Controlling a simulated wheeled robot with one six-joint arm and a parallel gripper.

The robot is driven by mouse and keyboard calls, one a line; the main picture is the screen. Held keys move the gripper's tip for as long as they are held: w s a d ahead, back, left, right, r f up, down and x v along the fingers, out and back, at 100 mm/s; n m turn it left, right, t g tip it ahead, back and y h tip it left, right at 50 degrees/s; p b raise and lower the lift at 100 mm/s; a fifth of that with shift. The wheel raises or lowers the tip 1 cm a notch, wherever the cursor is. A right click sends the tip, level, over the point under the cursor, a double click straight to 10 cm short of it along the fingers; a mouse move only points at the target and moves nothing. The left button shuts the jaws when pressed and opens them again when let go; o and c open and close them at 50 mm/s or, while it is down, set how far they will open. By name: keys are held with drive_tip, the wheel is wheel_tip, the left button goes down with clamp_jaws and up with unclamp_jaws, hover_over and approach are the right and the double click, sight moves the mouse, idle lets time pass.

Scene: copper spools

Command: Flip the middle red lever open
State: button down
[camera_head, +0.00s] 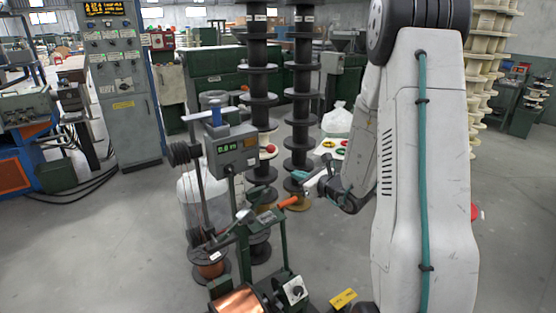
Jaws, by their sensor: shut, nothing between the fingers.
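A short orange-red handle (287,202) sticks out to the right from the top of the green machine stand (262,222) in the middle of the view. I cannot tell for certain that it is the middle red lever. A small red knob (270,148) shows higher up, beside the grey meter box. My gripper (303,181) is shut and empty. It is close to the orange-red handle, above and right of it in the picture. A small gap shows between them, but the depth is hard to judge. The fingertips are small and partly blurred together.
The grey meter box (232,150) with a green display stands left of my gripper. Tall stacks of black spools (300,110) rise behind. A copper spool (238,301) sits low in front. A grey control cabinet (125,95) stands at the left. Open floor (100,250) lies at left.

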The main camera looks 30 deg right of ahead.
drive_tip(key=shift+s+d+f+m, duration=0.1)
drive_tip(key=shift+d+f+m, duration=0.2)
drive_tip(key=shift+d, duration=0.2)
approach(264, 147)
drive_tip(key=shift+w+d+f, duration=0.1)
drive_tip(key=shift+w+f, duration=0.5)
drive_tip(key=shift+f, duration=0.25)
drive_tip(key=shift+w+d+f, duration=0.1)
drive_tip(key=shift+w+f, duration=0.5)
drive_tip(key=shift+f, duration=0.3)
drive_tip(key=shift+r, duration=0.1)
